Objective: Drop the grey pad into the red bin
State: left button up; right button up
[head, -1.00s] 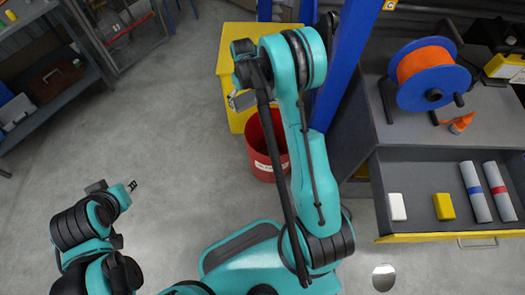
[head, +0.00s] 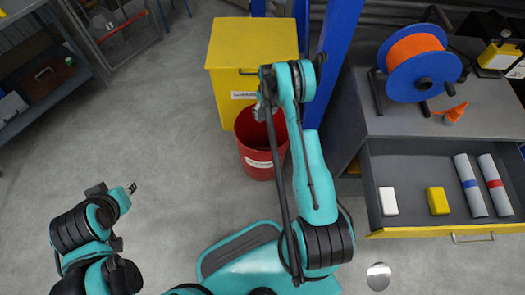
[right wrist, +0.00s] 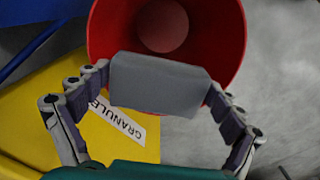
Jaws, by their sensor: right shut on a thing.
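The red bin (head: 262,168) stands on the floor in front of the yellow box; its open mouth faces up. My right gripper (head: 264,112) is over the bin's back left part in the head view. The right wrist view shows it shut on the grey pad (right wrist: 160,85), with a finger at each end of the pad. Behind the pad is the red bin (right wrist: 222,40), its mouth open and part of its rim hidden by the pad. My left gripper (head: 132,188) hangs over bare floor at the left, far from the bin; its fingers are too small to read.
The yellow box (head: 228,50) with a label stands directly behind the bin. A blue post (head: 335,50) rises to the right. An open drawer (head: 405,222) holds white and yellow blocks and two rolls. The floor left of the bin is clear.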

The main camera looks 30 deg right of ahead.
notch_tip(320, 180, down, 3)
jog(key=shift+f+b, duration=0.2)
jog(key=shift+b, duration=0.5)
jog(key=shift+s+d+f, duration=0.15)
jog(key=shift+d+f, duration=0.05)
jog(key=shift+f, duration=0.5)
pick_arm(q)
jog(key=shift+s+d+f, duration=0.25)
jog(key=shift+s+f, duration=0.05)
jog(key=shift+f, duration=0.2)
jog(key=shift+s+d+f, duration=0.2)
jog(key=shift+s+f, duration=0.05)
jog(key=shift+f, duration=0.25)
pick_arm(e)
jog(key=o, duration=0.8)
jog(key=shift+c, duration=0.2)
pick_arm(q)
jog(key=shift+w+a, duration=0.1)
jog(key=shift+w, duration=0.05)
